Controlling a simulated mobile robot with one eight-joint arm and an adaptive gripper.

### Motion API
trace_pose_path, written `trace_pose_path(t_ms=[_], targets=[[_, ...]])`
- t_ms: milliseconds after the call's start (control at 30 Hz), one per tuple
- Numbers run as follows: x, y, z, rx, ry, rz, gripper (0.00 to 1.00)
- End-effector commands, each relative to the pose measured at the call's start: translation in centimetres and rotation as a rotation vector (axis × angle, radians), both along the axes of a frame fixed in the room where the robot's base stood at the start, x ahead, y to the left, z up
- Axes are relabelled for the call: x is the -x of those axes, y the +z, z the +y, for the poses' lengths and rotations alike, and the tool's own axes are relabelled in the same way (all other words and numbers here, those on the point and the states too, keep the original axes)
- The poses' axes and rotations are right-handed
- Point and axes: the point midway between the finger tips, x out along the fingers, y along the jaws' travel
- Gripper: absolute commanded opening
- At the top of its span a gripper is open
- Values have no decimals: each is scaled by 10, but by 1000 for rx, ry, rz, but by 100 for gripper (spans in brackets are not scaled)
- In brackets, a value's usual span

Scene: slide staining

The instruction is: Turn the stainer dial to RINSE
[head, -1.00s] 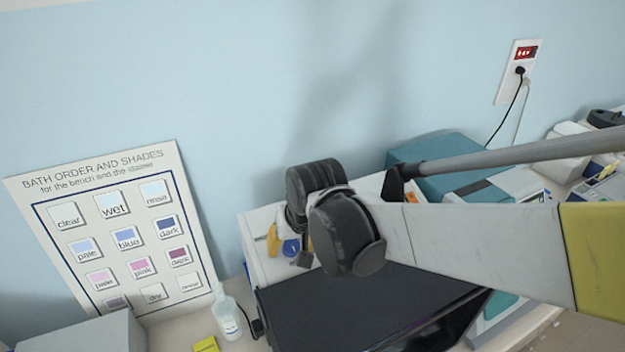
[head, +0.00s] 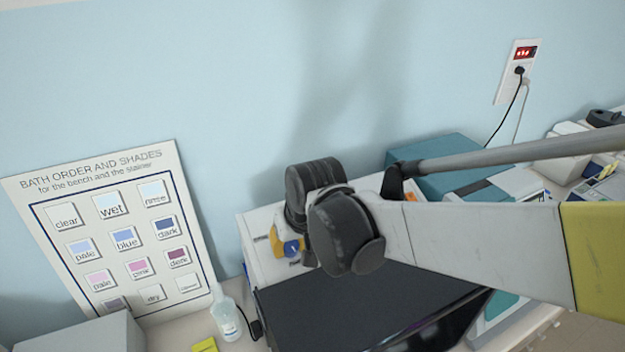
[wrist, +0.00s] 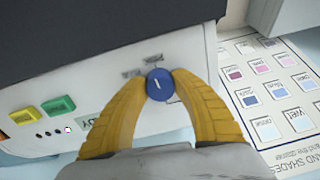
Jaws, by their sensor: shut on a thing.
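The stainer is a white machine (wrist: 35,88) with a dark top. Its blue round dial (wrist: 160,85) sits on the front panel and carries a short white pointer line. My gripper (wrist: 159,84) is shut on the dial, with one yellow finger on each side of it. In the head view, my gripper (head: 287,246) and part of the blue dial show beside my dark wrist. Small grey labels (wrist: 131,73) lie near the dial, but I cannot read them, so I cannot tell which setting it points to.
The panel also has a green button (wrist: 58,106), a yellow button (wrist: 24,116) and a partly hidden green label (wrist: 88,123). A shade chart (head: 105,170) leans on the wall.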

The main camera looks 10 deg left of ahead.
Motion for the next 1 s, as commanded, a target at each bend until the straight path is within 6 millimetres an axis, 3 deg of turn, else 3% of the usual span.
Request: trace_pose_path(t_ms=[1000], targets=[[-1, 0, 1, 294, 869, -182, 0]])
